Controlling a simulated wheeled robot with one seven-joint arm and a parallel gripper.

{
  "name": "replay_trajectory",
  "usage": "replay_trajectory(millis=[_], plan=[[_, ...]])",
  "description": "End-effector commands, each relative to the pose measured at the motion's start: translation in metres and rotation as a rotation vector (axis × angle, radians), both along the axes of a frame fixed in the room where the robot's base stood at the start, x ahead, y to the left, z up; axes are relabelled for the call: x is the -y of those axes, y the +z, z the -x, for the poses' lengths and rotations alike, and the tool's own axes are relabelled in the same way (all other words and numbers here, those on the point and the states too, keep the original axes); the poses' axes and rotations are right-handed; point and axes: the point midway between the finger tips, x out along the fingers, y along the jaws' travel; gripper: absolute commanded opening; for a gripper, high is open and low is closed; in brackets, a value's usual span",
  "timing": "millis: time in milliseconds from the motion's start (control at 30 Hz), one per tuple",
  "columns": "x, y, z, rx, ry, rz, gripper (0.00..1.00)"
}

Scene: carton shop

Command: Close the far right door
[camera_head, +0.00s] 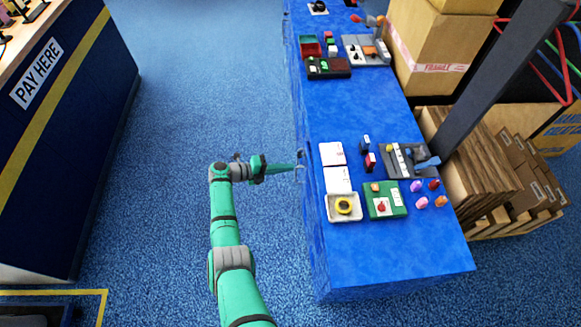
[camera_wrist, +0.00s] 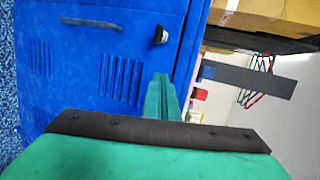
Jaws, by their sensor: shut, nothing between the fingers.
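The long blue cabinet (camera_head: 355,95) runs away from me in the head view, and its door side faces left, seen very steeply. My gripper (camera_head: 298,167) is at that side, near a small handle-like fitting. Its fingers are together and hold nothing. In the wrist view the shut fingers (camera_wrist: 163,95) point at a blue door panel (camera_wrist: 75,65) with vent slots, a dark bar handle (camera_wrist: 90,23) and a metal latch (camera_wrist: 161,36). I cannot tell whether the fingertips touch the panel, or whether this door stands ajar. The far right door cannot be singled out.
The cabinet top carries a white tray with a yellow ring (camera_head: 332,213), a green tray (camera_head: 376,211) and other small parts. Cartons (camera_head: 425,45) and stacked boards (camera_head: 470,165) stand to the right. A pay counter (camera_head: 75,120) stands left. Blue carpet (camera_head: 205,75) between them is clear.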

Motion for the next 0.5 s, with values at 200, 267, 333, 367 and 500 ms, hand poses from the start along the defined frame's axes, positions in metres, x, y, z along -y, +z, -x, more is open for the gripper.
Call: replay_trajectory(millis=[200,267,333,367,500], plan=[[-0.042,0.008,0.002,0.0,-0.002,-0.001,0.0],[-0.054,0.012,0.002,-0.001,-0.003,-0.002,0.0],[-0.067,0.016,0.003,-0.001,-0.002,0.0,0.0],[-0.072,0.018,0.003,-0.001,-0.003,0.0,0.0],[-0.093,0.024,0.005,-0.002,-0.005,-0.001,0.0]])
